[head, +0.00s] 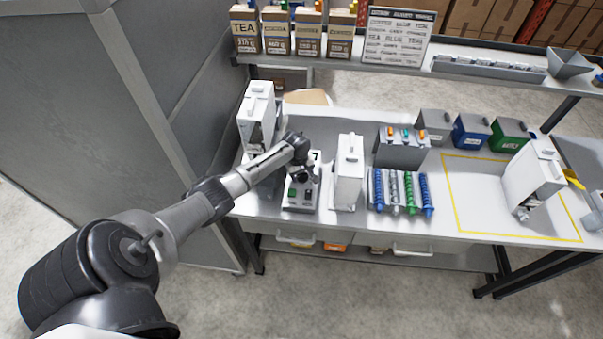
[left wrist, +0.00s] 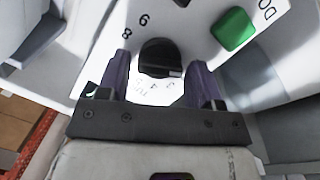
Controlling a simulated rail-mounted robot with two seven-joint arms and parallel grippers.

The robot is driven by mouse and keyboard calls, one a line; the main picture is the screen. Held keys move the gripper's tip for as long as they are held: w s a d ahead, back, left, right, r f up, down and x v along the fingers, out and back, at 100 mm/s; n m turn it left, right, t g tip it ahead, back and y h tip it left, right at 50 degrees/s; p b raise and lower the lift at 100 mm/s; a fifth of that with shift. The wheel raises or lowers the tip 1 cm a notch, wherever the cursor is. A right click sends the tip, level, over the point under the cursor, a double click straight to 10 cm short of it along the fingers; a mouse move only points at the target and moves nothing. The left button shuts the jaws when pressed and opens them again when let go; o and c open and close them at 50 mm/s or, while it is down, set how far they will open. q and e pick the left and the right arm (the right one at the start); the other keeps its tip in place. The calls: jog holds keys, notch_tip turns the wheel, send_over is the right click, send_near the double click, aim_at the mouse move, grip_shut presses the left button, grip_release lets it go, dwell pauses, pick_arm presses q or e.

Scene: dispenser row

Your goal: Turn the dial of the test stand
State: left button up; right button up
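The test stand (head: 301,196) is a small grey-white box with a green button on the workbench, left of the middle. My left gripper (head: 304,175) is over its upper face and hides much of it. In the left wrist view, the black round dial (left wrist: 160,57) sits on a white face with printed numbers around it. The two dark fingers of my left gripper (left wrist: 163,80) stand apart, one on each side of the dial, with a gap visible at each side. A green button (left wrist: 233,29) lies to the right of the dial. My right gripper is not in view.
White dispensers stand left (head: 257,112) and right (head: 348,172) of the test stand. Blue, grey and green coiled parts (head: 402,192) lie further right. Bins (head: 471,132) line the back, and a yellow outline (head: 457,205) marks the right area. A shelf (head: 480,62) runs above.

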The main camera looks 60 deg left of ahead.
pick_arm(q)
jog(key=c, duration=0.7)
jog(key=shift+m, duration=0.3)
